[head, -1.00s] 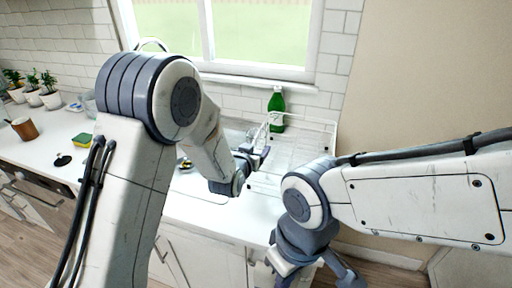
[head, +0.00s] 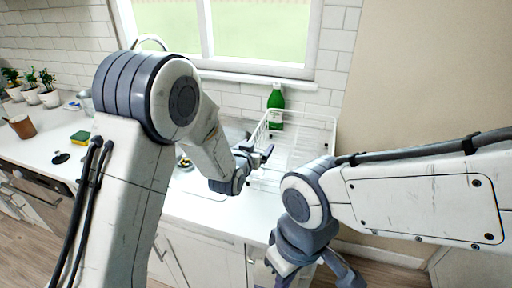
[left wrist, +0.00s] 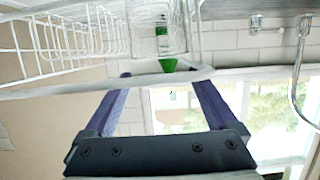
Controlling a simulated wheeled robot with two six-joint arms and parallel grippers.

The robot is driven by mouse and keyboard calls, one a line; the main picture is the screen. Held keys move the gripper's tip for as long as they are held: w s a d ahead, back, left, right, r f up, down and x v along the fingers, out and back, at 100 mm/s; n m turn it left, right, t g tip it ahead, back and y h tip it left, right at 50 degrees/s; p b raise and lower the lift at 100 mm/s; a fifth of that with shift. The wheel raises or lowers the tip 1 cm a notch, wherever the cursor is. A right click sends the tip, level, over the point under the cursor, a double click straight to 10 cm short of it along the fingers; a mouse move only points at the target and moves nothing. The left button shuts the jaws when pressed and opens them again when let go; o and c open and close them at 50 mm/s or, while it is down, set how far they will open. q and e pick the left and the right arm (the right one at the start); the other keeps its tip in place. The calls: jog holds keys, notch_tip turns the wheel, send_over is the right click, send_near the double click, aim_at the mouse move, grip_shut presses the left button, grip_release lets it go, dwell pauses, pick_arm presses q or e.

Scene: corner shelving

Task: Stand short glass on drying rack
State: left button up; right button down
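The short glass (left wrist: 142,38) shows clear and colourless at the top of the left wrist view, just past my left fingertips, with the green bottle showing through it. It appears to be at the rack; I cannot tell what its base rests on. In the head view I cannot make the glass out. The white wire drying rack (head: 310,123) stands on the counter by the window wall. My left gripper (head: 262,154) is at the rack's left side. Its fingers (left wrist: 160,82) are spread apart with nothing gripped between them. My right gripper (head: 315,280) hangs low before the counter, its fingers apart.
The green bottle (head: 276,103) stands behind the rack against the tiled wall. The sink and tap (head: 152,42) are left of the rack, partly behind my left arm. A sponge (head: 80,137), brown cup (head: 22,126) and potted plants (head: 48,92) are far left.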

pick_arm(q)
jog(key=shift+s+a+f, duration=0.15)
jog(key=shift+a+f, duration=0.15)
jog(key=shift+f, duration=0.35)
jog(key=shift+r, duration=0.1)
jog(key=shift+r+p, duration=0.25)
jog(key=shift+p, duration=0.15)
jog(key=r+b+v, duration=0.1)
jog(key=b+v, duration=0.3)
jog(key=v, duration=0.8)
jog(key=shift+d+b, duration=0.15)
jog(key=shift+b, duration=0.15)
